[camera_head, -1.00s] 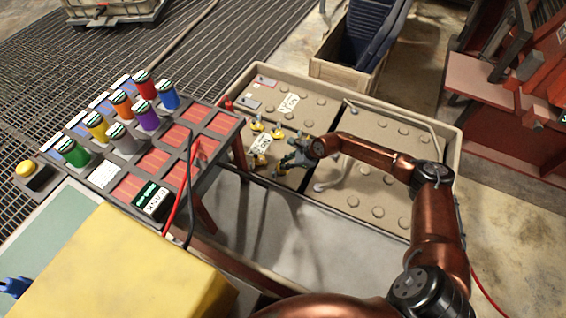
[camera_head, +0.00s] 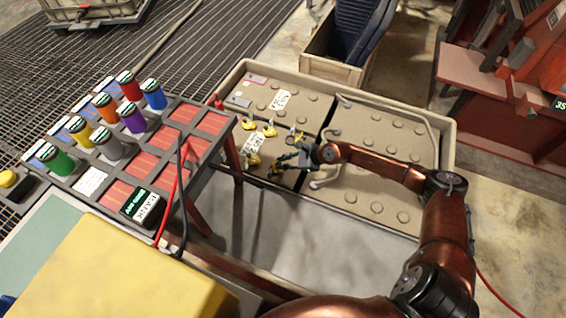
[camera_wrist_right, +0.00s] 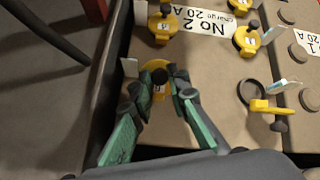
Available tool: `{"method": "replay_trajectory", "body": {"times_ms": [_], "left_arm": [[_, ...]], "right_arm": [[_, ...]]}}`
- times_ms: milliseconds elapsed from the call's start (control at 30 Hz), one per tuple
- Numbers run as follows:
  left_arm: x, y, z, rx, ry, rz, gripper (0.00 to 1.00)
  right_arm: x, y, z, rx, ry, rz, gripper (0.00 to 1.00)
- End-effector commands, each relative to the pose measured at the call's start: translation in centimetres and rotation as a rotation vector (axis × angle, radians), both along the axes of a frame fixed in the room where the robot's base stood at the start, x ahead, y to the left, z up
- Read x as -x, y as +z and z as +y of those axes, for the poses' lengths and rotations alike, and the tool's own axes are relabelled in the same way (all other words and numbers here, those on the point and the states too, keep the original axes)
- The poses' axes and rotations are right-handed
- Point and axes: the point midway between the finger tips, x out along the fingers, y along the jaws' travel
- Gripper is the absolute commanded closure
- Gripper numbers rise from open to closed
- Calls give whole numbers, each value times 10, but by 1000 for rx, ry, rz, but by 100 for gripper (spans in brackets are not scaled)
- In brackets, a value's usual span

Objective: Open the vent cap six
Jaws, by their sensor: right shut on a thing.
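My right gripper (camera_head: 279,166) reaches down over the left battery block (camera_head: 285,102). In the right wrist view its green fingers (camera_wrist_right: 160,84) are shut on a yellow vent cap with a black knob (camera_wrist_right: 159,76); its number is too small to read surely. Other yellow caps sit nearby: one at the top (camera_wrist_right: 163,22), one beside the "No 2" label (camera_wrist_right: 247,39). Another yellow cap piece (camera_wrist_right: 264,106) lies tilted at the right beside a dark ring (camera_wrist_right: 250,92). In the head view the held cap is mostly hidden by the fingers. My left gripper is out of view.
A rack with coloured canisters (camera_head: 132,118) and red slots stands left of the battery tray (camera_head: 447,130). Red and black cables (camera_head: 171,195) hang over the rack's edge. A grey hose (camera_head: 428,130) crosses the right block. A yellow box (camera_head: 110,265) fills the front left.

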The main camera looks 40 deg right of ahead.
Motion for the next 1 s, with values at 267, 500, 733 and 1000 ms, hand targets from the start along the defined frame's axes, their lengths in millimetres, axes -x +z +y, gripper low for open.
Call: {"method": "replay_trajectory", "body": {"times_ms": [267,500,733,1000], "left_arm": [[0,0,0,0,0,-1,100],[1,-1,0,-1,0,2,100],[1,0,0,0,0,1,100],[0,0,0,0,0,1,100]], "right_arm": [[0,0,-1,1,-1,0,78],[3,3,-3,1,-1,0,78],[29,29,-18,5,-1,2,78],[63,66,-38,4,-1,3,78]]}}
